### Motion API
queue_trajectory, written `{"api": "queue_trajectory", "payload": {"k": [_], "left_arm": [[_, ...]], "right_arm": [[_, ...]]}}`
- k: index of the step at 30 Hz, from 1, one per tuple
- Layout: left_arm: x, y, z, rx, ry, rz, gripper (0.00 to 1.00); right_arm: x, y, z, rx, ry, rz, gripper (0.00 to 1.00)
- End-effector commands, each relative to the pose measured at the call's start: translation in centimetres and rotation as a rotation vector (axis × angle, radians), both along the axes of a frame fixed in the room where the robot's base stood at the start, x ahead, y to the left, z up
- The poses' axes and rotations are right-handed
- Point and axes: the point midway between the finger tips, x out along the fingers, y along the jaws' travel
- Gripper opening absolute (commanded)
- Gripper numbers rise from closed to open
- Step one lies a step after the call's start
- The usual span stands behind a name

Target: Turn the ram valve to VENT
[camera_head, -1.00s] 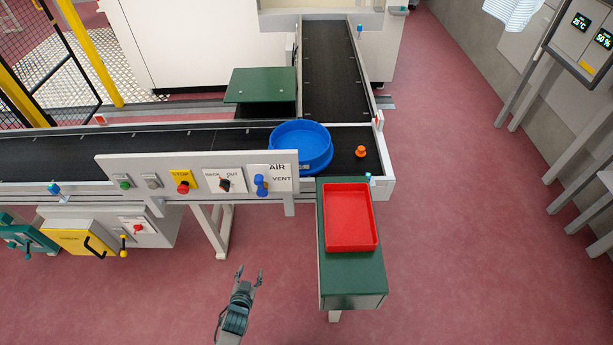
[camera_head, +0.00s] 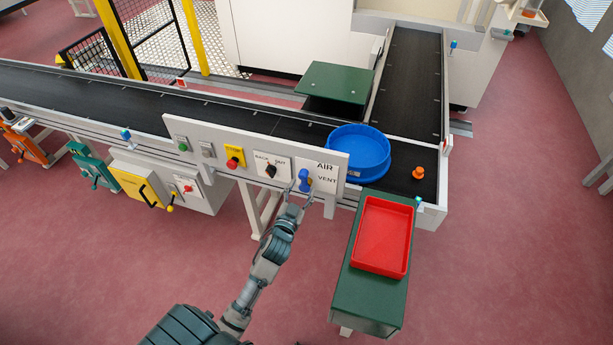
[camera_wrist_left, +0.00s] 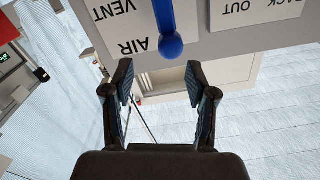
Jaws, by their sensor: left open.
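The ram valve's blue handle (camera_head: 304,176) is on the white panel, beside the AIR and VENT labels. It stands about upright, its knob end near AIR. In the left wrist view, which is upside down, the blue handle (camera_wrist_left: 171,46) lies just beyond the fingertips, nearly in line with the gap. My left gripper (camera_head: 301,193) is open and empty in front of the panel, at the handle's lower part in the head view; I cannot tell whether it touches. The same gripper (camera_wrist_left: 158,78) shows both fingers spread in the wrist view. My right gripper is not in view.
The panel also carries a BACK/OUT switch (camera_head: 270,170) and a red stop button (camera_head: 232,163) left of the valve. A blue basin (camera_head: 358,150) sits on the conveyor behind. A red tray (camera_head: 383,238) rests on a green stand at the right.

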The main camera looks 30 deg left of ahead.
Motion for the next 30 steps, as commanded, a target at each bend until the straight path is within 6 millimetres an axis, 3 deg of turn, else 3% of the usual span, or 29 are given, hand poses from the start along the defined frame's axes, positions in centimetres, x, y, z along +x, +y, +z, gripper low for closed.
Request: {"api": "queue_trajectory", "payload": {"k": [3,9,21,28,30], "left_arm": [[2.5,1.0,-0.1,0.000,0.000,0.001,0.57],[5.0,2.1,-0.3,-0.005,0.001,0.002,0.57],[5.8,1.3,0.1,0.003,0.000,0.001,0.57],[5.8,1.8,-0.1,-0.001,0.001,0.001,0.00],[5.8,1.8,-0.2,-0.002,0.001,0.001,0.00]], "right_arm": [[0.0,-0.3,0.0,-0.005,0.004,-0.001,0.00],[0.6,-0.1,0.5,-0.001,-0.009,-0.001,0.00],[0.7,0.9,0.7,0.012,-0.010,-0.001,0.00],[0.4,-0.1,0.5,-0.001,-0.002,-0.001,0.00],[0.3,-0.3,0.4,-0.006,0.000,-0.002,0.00]]}}
